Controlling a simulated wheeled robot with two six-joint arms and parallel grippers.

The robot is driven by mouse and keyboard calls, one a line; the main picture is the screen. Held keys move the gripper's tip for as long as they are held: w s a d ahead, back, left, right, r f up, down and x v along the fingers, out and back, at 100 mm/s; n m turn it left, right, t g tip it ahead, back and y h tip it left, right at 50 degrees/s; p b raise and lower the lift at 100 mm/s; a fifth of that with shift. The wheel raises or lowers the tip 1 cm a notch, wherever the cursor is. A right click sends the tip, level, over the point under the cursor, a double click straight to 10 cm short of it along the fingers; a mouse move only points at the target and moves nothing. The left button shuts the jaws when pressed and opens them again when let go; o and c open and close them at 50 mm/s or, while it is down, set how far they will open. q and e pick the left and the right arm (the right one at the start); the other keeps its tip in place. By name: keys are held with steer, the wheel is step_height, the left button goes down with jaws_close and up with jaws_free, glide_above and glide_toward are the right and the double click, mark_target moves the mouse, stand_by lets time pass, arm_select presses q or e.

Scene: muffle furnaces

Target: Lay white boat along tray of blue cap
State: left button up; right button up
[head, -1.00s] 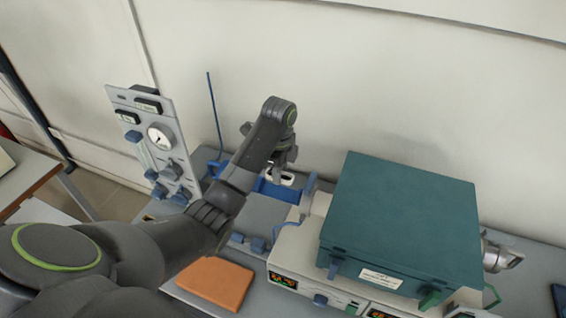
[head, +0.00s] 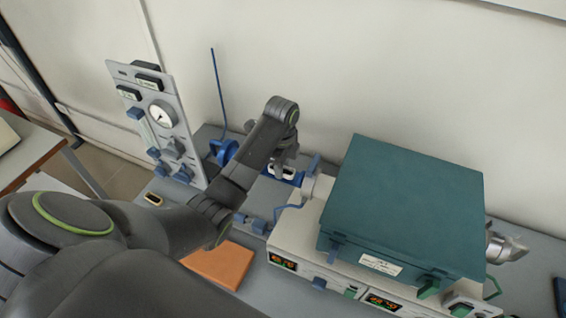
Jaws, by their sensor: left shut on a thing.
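The white boat (head: 288,174) is a small oblong dish with a dark hollow. My left gripper (head: 284,162) is shut on it, with the jaws pointing down. The boat shows against the blue tray (head: 296,181), just left of the furnace tube's end; whether it touches the tray I cannot tell. The round blue cap (head: 225,152) stands to the left, behind my left arm. My forearm hides the stretch between cap and visible tray. My right gripper is not in view.
A blue flange (head: 313,166) is at the tube's end. A teal case (head: 405,205) sits on the furnace (head: 310,215). A gauge panel (head: 155,115) stands at the left.

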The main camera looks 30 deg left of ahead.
arm_select(q)
steer(key=shift+f, duration=0.1)
steer(key=shift+w, duration=0.15)
steer(key=o, duration=1)
steer(key=shift+o, duration=0.2)
